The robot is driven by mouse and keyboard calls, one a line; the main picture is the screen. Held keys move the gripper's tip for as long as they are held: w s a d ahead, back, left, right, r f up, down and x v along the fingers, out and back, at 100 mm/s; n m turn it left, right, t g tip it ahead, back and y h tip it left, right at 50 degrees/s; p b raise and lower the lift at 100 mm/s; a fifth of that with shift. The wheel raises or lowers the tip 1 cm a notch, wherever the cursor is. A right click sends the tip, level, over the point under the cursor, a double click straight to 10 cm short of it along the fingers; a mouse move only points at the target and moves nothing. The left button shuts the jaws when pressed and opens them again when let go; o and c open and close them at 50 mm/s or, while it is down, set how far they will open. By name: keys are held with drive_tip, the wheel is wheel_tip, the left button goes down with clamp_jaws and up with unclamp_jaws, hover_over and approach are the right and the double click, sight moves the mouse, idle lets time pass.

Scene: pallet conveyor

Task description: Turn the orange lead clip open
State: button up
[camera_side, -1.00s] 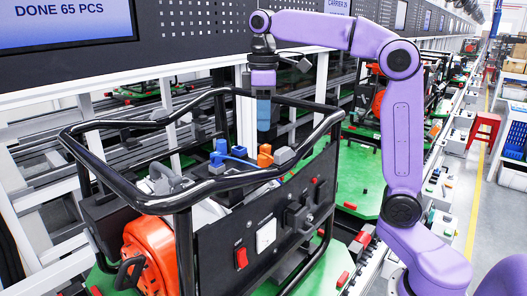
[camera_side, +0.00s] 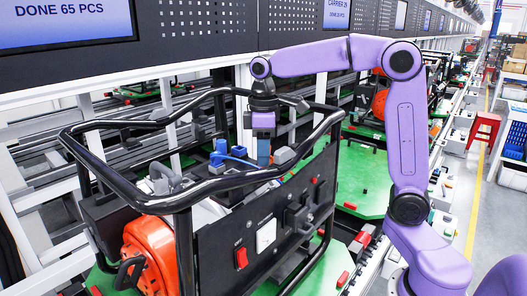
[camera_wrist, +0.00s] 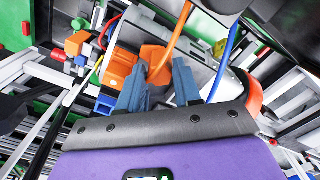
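The orange lead clip (camera_wrist: 156,58) shows in the wrist view with an orange cable rising from it. In the side view it is almost wholly hidden behind my fingers. My gripper (camera_wrist: 161,62) has two blue-grey fingers spread apart, pointing at the clip. The clip's orange body shows between the fingertips, closer to the left finger, with a gap by the right one. I cannot tell whether either finger touches it. In the side view my gripper (camera_side: 264,161) points straight down into the black-framed machine, at the clip's place.
A blue clip with a blue cable (camera_side: 222,150) sits just left of my gripper. A thick black tube frame (camera_side: 150,207) surrounds the work, with a bar close in front of my fingers. A grey block (camera_side: 284,155) stands close on the right.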

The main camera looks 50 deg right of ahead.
clamp_jaws()
drive_tip(key=shift+m, duration=1.1)
drive_tip(key=shift+o, duration=1.2)
unclamp_jaws()
drive_tip(key=shift+r, duration=0.1)
